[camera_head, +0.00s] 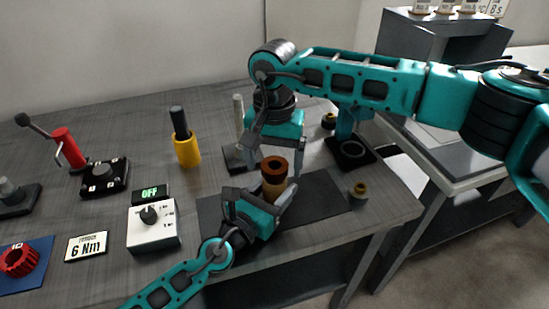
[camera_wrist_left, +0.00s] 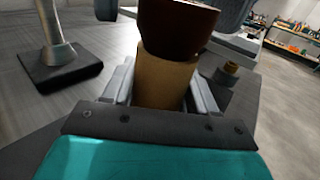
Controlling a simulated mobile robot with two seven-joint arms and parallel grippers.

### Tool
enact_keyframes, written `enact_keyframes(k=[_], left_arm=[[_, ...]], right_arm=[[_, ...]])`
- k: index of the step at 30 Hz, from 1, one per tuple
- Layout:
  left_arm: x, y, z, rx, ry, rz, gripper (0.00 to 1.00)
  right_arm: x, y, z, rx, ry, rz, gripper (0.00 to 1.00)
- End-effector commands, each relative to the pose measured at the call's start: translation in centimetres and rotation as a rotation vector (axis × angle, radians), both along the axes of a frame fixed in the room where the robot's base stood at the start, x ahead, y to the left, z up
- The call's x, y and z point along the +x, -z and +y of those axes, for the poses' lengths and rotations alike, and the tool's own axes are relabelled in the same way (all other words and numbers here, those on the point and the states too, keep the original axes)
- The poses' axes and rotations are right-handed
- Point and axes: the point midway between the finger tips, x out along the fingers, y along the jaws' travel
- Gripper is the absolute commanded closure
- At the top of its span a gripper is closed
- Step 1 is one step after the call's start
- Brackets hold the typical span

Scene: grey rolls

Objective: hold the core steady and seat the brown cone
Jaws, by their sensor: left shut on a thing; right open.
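The core (camera_head: 272,190) is a tan cylinder standing upright over the dark mat, and it also shows in the left wrist view (camera_wrist_left: 165,83). My left gripper (camera_head: 264,197) is shut on the core from both sides. The brown cone (camera_head: 274,166) sits on top of the core; in the left wrist view it (camera_wrist_left: 178,25) rests against the core's upper end, its top cut off. My right gripper (camera_head: 277,160) reaches down from above and is open, its fingers on either side of the cone with gaps visible. Whether the cone is fully seated cannot be told.
A grey post on a dark base (camera_head: 239,155) stands behind left. A yellow holder (camera_head: 187,150), a white dial box (camera_head: 153,226) and a sign reading 6 Nm (camera_head: 86,246) are left.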

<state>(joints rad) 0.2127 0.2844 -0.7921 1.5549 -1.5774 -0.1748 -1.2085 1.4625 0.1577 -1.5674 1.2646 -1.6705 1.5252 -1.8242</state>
Motion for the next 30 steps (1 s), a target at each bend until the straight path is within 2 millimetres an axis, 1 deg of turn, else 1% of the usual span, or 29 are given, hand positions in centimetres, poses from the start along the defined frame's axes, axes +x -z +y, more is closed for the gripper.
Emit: enact_keyframes(k=[4,8,11,18,21,25,30], left_arm=[[0.0,0.0,0.0,0.000,0.000,0.000,0.74],[0.0,0.0,0.0,0.000,0.000,0.000,0.74],[0.0,0.0,0.0,0.000,0.000,0.000,0.74],[0.0,0.0,0.0,0.000,0.000,0.000,0.74],[0.0,0.0,0.0,0.000,0.000,0.000,0.74],[0.0,0.0,0.0,0.000,0.000,0.000,0.74],[0.0,0.0,0.0,0.000,0.000,0.000,0.74]], right_arm=[[0.0,0.0,0.0,-0.001,0.000,0.000,0.15],[0.0,-1.2,0.0,0.001,0.000,-0.002,0.15],[0.1,-3.0,0.0,0.001,0.000,-0.003,0.15],[0.0,-8.2,0.0,0.000,0.000,-0.003,0.15],[0.0,-9.9,0.0,0.001,0.000,-0.002,0.15],[0.0,-11.4,0.0,0.000,0.000,-0.002,0.15],[0.0,-12.0,0.0,0.000,-0.001,0.001,0.15]])
